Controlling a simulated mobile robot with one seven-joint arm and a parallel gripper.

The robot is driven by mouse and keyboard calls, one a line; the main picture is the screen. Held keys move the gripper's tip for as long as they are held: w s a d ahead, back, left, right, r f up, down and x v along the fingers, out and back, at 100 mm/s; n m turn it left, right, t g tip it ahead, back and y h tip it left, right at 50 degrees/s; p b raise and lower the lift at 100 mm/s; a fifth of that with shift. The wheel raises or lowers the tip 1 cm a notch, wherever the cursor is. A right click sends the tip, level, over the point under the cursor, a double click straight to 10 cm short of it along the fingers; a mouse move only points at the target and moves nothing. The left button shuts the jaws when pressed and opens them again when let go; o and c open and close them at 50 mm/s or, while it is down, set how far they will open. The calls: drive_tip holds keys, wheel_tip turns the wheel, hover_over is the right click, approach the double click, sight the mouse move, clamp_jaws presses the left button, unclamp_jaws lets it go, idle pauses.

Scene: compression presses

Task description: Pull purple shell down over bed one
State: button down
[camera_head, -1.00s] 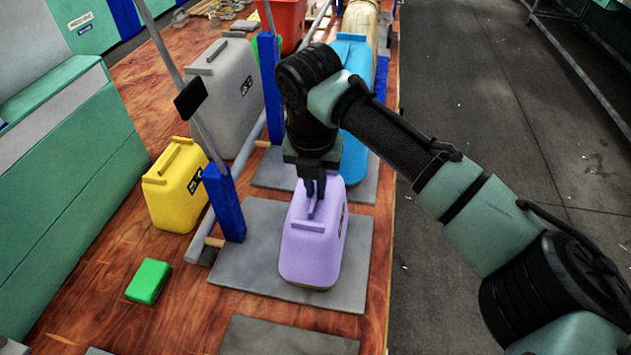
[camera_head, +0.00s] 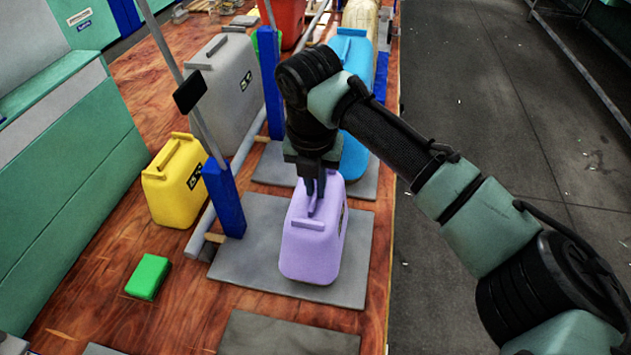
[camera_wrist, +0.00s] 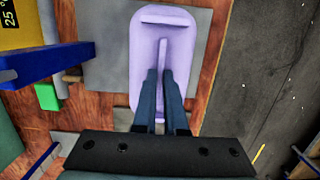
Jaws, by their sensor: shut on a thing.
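The purple shell (camera_head: 312,250) stands upright on a grey plate (camera_head: 240,262) near the table's right edge. I cannot tell whether its underside touches the plate, or whether this plate is bed one. My gripper (camera_head: 315,200) points down from above and is shut on the ridge-like handle on top of the shell. In the wrist view, the fingers of my gripper (camera_wrist: 163,85) close on the handle of the purple shell (camera_wrist: 180,30). What lies under the shell is hidden.
A blue post (camera_head: 224,198) with a rod and dark panel (camera_head: 190,92) stands left of the shell. A yellow shell (camera_head: 173,182), grey shell (camera_head: 228,85) and blue shell (camera_head: 355,155) stand nearby. A green block (camera_head: 148,276) lies front left. Another grey plate (camera_head: 285,335) is in front.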

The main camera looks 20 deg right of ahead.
drive_tip(key=shift+f, duration=0.15)
drive_tip(key=c, duration=0.9)
unclamp_jaws()
